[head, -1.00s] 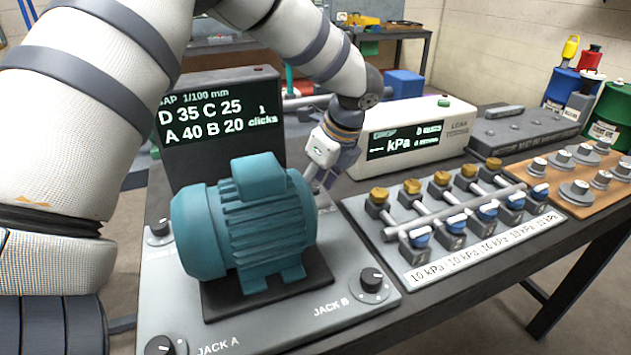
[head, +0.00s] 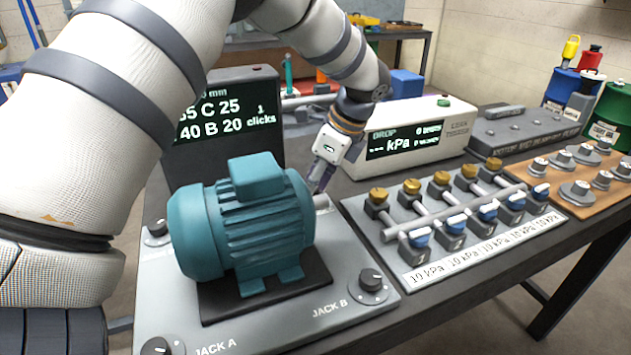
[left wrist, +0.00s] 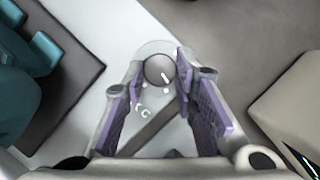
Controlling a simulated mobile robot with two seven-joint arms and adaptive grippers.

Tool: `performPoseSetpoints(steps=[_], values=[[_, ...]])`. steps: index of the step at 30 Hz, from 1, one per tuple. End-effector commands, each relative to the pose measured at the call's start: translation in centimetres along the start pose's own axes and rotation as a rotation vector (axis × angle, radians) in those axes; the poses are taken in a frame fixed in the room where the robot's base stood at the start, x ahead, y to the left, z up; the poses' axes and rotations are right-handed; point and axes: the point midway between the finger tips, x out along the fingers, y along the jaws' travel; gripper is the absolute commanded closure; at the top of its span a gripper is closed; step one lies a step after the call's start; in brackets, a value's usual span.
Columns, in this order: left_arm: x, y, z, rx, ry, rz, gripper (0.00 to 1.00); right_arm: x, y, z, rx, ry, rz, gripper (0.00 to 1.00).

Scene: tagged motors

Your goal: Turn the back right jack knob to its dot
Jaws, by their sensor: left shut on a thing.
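The back right jack knob (left wrist: 157,70) is a grey round knob with a white pointer line, on a pale round base at the plate's corner. In the left wrist view the line points to the lower right. White dots show near the knob's lower edge, with part of a label ending in C (left wrist: 142,111). My left gripper (left wrist: 160,78) is shut on the knob, a purple-padded finger on each side. In the head view my left gripper (head: 321,183) reaches down behind the teal motor (head: 243,222), and the knob is hidden there. My right gripper is not in view.
The motor stands on a grey plate (head: 160,290) with the jack B knob (head: 371,280), jack A knob (head: 156,346) and a back left knob (head: 157,229). A dark display (head: 228,120) stands behind. A valve board (head: 455,225) lies to the right.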

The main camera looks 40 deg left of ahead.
Motion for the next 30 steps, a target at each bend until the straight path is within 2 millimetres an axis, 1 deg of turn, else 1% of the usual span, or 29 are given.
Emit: performPoseSetpoints(steps=[4, 30], values=[[0.3, -0.2, -0.1, -0.127, -0.004, 0.054, 1.0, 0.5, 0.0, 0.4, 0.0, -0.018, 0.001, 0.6], [0.5, -0.8, 0.3, -0.892, -0.003, 0.372, 1.0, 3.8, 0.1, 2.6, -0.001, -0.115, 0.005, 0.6]])
